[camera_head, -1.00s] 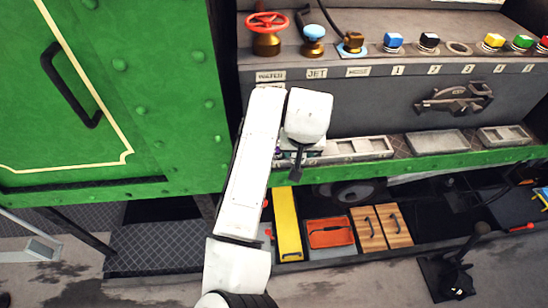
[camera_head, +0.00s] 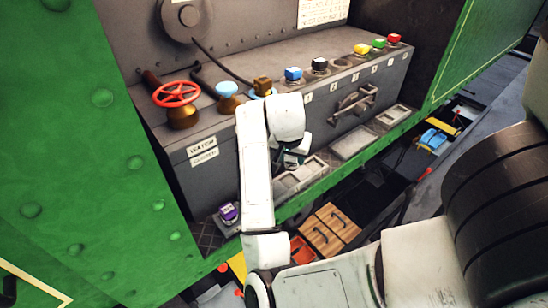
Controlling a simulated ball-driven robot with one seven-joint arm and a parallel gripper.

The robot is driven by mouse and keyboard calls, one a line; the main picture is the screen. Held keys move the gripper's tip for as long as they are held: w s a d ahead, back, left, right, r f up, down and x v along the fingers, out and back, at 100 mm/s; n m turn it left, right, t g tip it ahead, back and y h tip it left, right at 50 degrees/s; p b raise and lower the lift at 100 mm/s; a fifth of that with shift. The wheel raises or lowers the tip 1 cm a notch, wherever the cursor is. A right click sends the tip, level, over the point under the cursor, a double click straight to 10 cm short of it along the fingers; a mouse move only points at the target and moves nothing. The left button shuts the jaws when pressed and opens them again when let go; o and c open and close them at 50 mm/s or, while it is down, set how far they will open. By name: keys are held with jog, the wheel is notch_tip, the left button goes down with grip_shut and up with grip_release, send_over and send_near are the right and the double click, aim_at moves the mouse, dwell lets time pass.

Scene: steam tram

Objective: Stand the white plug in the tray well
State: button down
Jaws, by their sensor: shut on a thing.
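My gripper (camera_head: 287,161) is small and dark below the white wrist, over the ledge at the panel's foot. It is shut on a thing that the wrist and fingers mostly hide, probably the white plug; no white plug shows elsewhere. Below and right of my gripper is a grey tray with wells (camera_head: 300,177), partly covered by my arm. The visible part of its wells looks empty. Farther right are a wider shallow tray (camera_head: 353,143) and a smaller one (camera_head: 391,115), both empty. I cannot tell the gripper's height above the ledge.
On the panel top stand a red valve wheel (camera_head: 176,94), a light blue knob (camera_head: 227,90), and blue (camera_head: 293,73), black (camera_head: 319,65), yellow (camera_head: 361,49), green (camera_head: 379,43) and red (camera_head: 394,38) plugs. One socket (camera_head: 342,63) is empty. A purple object (camera_head: 229,212) sits left.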

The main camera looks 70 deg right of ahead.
aim_at(290, 170)
jog(key=shift+w, duration=0.15)
jog(key=shift+w+f+b, duration=0.1)
jog(key=shift+f+b, duration=3.1)
jog(key=shift+f, duration=0.4)
jog(key=c, duration=0.6)
grip_release()
jog(key=shift+f, duration=0.1)
jog(key=shift+s, duration=0.2)
